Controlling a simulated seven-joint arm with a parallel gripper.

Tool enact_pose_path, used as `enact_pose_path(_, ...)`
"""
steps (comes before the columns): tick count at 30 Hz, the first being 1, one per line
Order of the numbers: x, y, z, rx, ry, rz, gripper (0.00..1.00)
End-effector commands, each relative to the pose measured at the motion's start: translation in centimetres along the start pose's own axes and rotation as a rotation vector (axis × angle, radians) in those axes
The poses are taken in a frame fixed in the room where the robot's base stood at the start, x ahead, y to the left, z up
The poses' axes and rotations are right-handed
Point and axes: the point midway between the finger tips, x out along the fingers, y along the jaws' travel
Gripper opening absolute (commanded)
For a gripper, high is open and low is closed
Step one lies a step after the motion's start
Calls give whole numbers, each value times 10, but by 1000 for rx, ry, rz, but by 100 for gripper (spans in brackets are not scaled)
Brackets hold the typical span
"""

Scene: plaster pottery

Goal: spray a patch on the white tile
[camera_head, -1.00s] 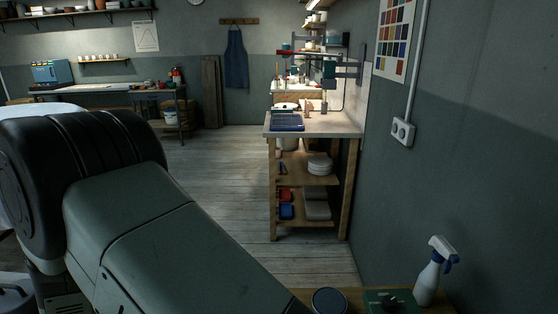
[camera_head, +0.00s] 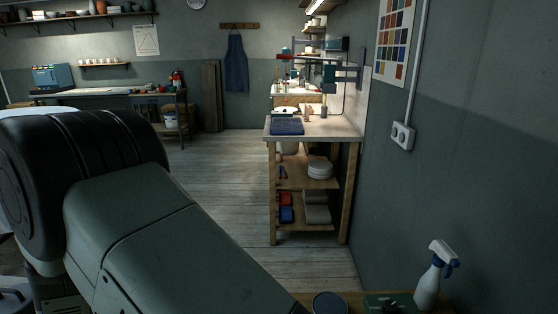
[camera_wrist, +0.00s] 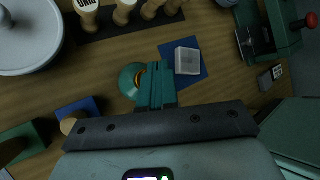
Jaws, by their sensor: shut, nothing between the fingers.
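A white spray bottle (camera_head: 428,288) with a blue trigger stands upright at the lower right of the head view, close to the wall. In the wrist view, my gripper (camera_wrist: 158,85) is shut and empty, its teal fingers over a wooden worktop. A pale square block (camera_wrist: 188,61) lies on a blue square (camera_wrist: 202,76) just beyond and right of the fingertips; I cannot tell whether it is the white tile. A round teal thing (camera_wrist: 128,82) with an orange ring is partly behind the fingers. The gripper is not visible in the head view.
In the wrist view, a round grey wheel (camera_wrist: 28,40) is at the upper left and several wooden stamps (camera_wrist: 124,10) line the top. A green device (camera_wrist: 262,35) with a red knob is at the upper right. A wooden bench (camera_head: 345,128) stands farther away in the head view.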

Motion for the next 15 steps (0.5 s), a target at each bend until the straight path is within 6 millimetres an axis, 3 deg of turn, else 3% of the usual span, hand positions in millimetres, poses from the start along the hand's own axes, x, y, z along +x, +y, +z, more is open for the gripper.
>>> enact_pose_path(15,-11,-8,9,3,-1,2,0)
